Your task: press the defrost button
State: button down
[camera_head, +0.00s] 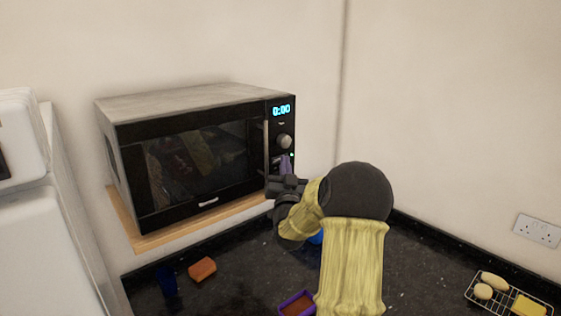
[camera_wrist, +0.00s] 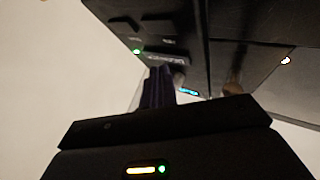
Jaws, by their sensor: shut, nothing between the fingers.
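The microwave (camera_head: 190,155) stands on a wooden shelf against the back wall, its door closed. Its control panel (camera_head: 283,125) on the right has a lit display reading 0:00 and a round knob (camera_head: 284,141). My gripper (camera_head: 286,160) is shut and empty, its purple fingers at the panel just below the knob. In the wrist view the fingertips (camera_wrist: 160,70) are close to the panel (camera_wrist: 150,35), beside a small label; I cannot tell whether they touch. Dark buttons (camera_wrist: 158,23) and a green light show there. I cannot read which is the defrost button; my gripper hides part of the lower panel.
The wooden shelf (camera_head: 190,226) sits above a dark granite counter (camera_head: 230,267). On the counter are an orange sponge (camera_head: 202,269), a blue cup (camera_head: 167,281), a purple-rimmed tray (camera_head: 284,302) and a wire rack (camera_head: 480,303) at right. A white appliance (camera_head: 35,240) stands at left.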

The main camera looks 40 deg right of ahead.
jog(key=s+b, duration=0.1)
jog(key=s, duration=0.1)
jog(key=s+b, duration=0.1)
jog(key=s+d+b, duration=0.1)
jog(key=s, duration=0.1)
jog(key=shift+s+f, duration=0.15)
jog(key=shift+s, duration=0.15)
jog(key=shift+s, duration=0.1)
